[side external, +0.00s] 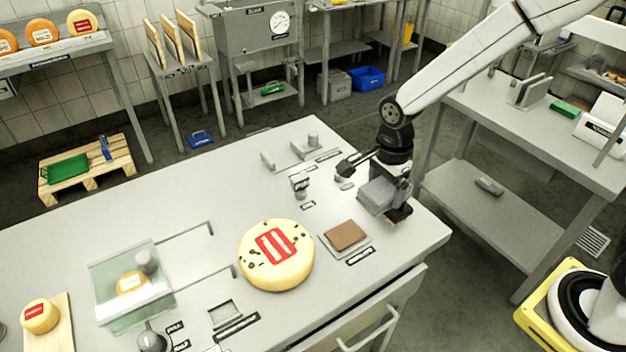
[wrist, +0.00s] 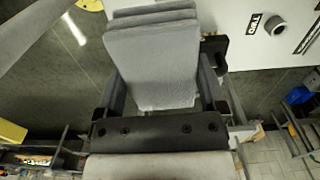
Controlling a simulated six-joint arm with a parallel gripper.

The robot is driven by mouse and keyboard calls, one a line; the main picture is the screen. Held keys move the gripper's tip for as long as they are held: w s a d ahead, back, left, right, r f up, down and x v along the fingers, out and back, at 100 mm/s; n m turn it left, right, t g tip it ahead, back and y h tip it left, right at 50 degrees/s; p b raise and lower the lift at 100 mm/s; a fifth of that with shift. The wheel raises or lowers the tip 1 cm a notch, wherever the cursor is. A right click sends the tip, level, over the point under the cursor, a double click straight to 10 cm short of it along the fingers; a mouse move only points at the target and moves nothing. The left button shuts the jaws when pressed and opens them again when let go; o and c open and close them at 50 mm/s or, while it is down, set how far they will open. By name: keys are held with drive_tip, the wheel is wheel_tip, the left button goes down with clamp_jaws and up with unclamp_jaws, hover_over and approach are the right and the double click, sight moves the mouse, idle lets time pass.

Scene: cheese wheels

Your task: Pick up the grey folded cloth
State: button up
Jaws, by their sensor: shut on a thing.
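The grey folded cloth (side external: 376,196) is a layered pad near the right end of the table, under my arm. My gripper (side external: 398,200) is shut on it. In the wrist view the cloth (wrist: 152,65) fills the space between the two fingers of my gripper (wrist: 160,100), with its folded layers at the top of the picture. The cloth appears to be above the tabletop, but the side view does not clearly show how high.
A brown block (side external: 345,235) on a small plate lies left of the gripper. A large cheese wheel (side external: 276,256) with a red label sits further left. A small labelled cup (side external: 300,184) stands nearby. A glass box (side external: 130,287) covers a small cheese. The table's right edge is close.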

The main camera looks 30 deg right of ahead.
drive_tip(key=shift+s+d+r, duration=0.1)
drive_tip(key=shift+s+r, duration=0.25)
drive_tip(key=shift+s, duration=0.4)
drive_tip(key=o, duration=0.4)
drive_tip(key=shift+c, duration=1.3)
